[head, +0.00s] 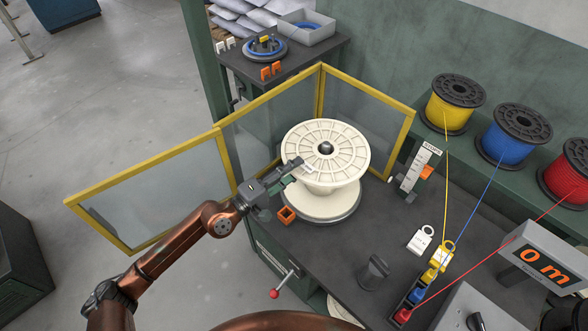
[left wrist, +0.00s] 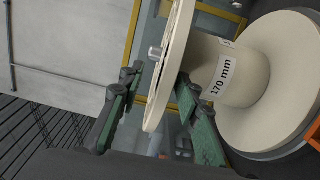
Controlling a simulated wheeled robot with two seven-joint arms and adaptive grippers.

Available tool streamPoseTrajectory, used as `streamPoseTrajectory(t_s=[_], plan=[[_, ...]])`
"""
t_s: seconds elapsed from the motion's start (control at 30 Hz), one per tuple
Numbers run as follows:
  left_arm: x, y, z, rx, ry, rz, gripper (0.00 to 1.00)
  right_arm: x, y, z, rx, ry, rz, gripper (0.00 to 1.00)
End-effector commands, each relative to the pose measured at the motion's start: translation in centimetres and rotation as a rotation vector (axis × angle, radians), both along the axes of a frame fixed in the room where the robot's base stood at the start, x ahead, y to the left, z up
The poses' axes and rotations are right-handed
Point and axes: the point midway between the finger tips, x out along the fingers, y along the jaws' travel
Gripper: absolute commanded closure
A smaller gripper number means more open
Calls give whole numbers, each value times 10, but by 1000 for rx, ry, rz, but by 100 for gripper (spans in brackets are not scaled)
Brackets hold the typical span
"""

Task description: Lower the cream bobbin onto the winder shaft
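The cream bobbin (head: 332,176) stands upright on the winder, and the rounded metal shaft end (head: 325,148) shows through its top hub. Its lower flange appears to rest on the grey round plate (head: 345,218); the contact is partly hidden. In the left wrist view the bobbin (left wrist: 255,55) carries a "170 mm" label (left wrist: 222,77), and the shaft stub (left wrist: 155,52) pokes out of its top. My left gripper (head: 291,170) is at the left rim of the top flange. Its fingers (left wrist: 158,88) straddle the rim with a visible gap. My right gripper is out of view.
Yellow-framed clear guard panels (head: 270,115) stand behind and left of the bobbin. An orange block (head: 287,214) is near its base. Yellow (head: 452,112), blue (head: 511,146) and red (head: 562,186) wire spools are at right, with wires running to guides. A meter display (head: 545,262) is at lower right.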

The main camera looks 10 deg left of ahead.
Motion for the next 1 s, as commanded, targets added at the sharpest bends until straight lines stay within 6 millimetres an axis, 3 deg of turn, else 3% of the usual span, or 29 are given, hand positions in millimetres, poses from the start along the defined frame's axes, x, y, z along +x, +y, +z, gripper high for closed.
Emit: streamPoseTrajectory(t_s=[0.27,0.77,1.0], plan=[[-6,5,-4,6,4,-2,69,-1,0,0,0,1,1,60],[-45,42,-3,9,1,-1,69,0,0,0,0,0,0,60],[-72,66,-5,6,2,0,69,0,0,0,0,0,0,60]])
